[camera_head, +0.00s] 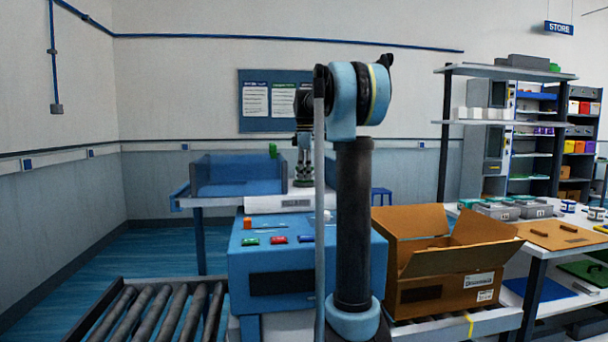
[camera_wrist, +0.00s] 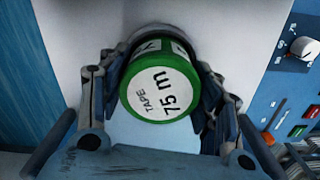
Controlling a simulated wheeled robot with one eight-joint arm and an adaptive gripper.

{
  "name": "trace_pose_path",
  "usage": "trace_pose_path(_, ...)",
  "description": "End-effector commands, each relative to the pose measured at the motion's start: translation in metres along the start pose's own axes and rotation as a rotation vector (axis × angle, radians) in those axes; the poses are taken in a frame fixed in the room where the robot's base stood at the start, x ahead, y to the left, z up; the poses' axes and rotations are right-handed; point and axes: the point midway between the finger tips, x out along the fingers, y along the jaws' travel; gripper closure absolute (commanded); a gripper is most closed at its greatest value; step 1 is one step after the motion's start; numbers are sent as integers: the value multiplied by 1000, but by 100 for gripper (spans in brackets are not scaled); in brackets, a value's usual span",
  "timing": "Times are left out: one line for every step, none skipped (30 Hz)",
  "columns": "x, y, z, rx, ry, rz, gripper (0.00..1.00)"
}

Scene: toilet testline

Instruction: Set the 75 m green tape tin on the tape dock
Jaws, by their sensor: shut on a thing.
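The green tape tin (camera_wrist: 158,90) fills the middle of the wrist view. Its white end label reads "TAPE 75 m" and faces the camera. My gripper (camera_wrist: 162,78) is shut on the tin, with a finger on each side of it. A pale curved edge shows just behind the tin, over a white surface; I cannot tell whether it is the tape dock or whether the tin touches it. In the head view my gripper (camera_head: 304,173) is low behind my arm, above the back of the blue machine, and the tin is hard to make out there.
The blue control panel (camera_wrist: 296,90) has a dial and coloured buttons right of my gripper. The blue machine (camera_head: 300,270) stands centre. An open cardboard box (camera_head: 440,265) is to its right, a roller conveyor (camera_head: 150,315) lower left, and a blue tray (camera_head: 235,180) behind.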

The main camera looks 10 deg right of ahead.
Motion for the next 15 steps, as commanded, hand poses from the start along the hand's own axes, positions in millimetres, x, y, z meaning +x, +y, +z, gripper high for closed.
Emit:
trace_pose_path(1, 0, 0, 0, 0, 0, 74)
trace_pose_path(1, 0, 0, 0, 0, 0, 74)
trace_pose_path(2, 0, 0, 0, 0, 0, 74)
trace_pose_path(2, 0, 0, 0, 0, 0, 74)
trace_pose_path(3, 0, 0, 0, 0, 0, 74)
trace_pose_path(4, 0, 0, 0, 0, 0, 74)
trace_pose_path(4, 0, 0, 0, 0, 0, 74)
trace_pose_path(5, 0, 0, 0, 0, 0, 74)
trace_pose_path(5, 0, 0, 0, 0, 0, 74)
trace_pose_path(5, 0, 0, 0, 0, 0, 37)
trace_pose_path(5, 0, 0, 0, 0, 0, 33)
trace_pose_path(5, 0, 0, 0, 0, 0, 33)
trace_pose_path(5, 0, 0, 0, 0, 0, 33)
trace_pose_path(5, 0, 0, 0, 0, 0, 33)
trace_pose_path(5, 0, 0, 0, 0, 0, 33)
